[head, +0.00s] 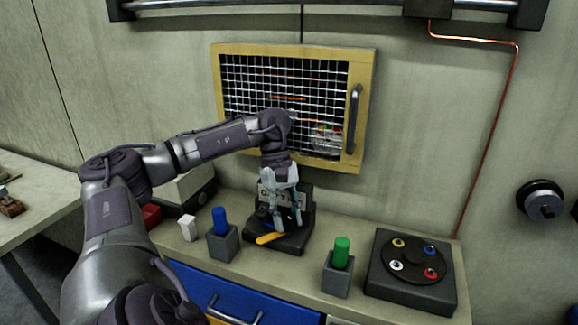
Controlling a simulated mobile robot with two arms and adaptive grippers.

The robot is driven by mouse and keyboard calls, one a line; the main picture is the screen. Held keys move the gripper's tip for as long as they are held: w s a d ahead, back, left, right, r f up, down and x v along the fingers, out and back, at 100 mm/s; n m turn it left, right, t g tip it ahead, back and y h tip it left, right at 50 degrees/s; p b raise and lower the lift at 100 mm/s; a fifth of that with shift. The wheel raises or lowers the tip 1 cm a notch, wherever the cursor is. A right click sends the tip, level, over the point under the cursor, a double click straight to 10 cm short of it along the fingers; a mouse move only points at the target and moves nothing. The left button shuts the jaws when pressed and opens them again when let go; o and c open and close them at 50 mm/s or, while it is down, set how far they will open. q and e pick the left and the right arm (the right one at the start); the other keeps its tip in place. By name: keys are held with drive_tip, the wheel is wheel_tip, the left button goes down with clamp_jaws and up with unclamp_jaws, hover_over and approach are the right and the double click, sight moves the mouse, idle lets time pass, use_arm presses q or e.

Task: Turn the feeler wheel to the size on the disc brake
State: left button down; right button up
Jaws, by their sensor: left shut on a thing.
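A black stand (290,243) with a sloped base and an upright label plate (268,196) sits at the middle of the bench. A yellow tab (270,238) sticks out at its front left. My left gripper (277,222) points down over this stand, its fingers shut on a part there that looks like the feeler wheel; the fingers hide most of it. The label is too small to read. At the right, a dark round disc (414,259) with yellow, blue, white and red rings sits on a black box. I cannot tell whether it is the disc brake. My right gripper is out of view.
A grey block with a blue peg (220,221) and one with a green peg (341,252) flank the stand. A white block (188,228) stands at left. A yellow-framed mesh door (365,95) is behind. A blue drawer (235,298) is below.

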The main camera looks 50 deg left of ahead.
sight(287, 216)
use_arm(q)
drive_tip(key=c, duration=1.1)
unclamp_jaws()
drive_tip(key=shift+r, duration=0.1)
drive_tip(key=shift+o, duration=0.2)
wheel_tip(287, 216, up, 10)
drive_tip(key=shift+f, duration=0.1)
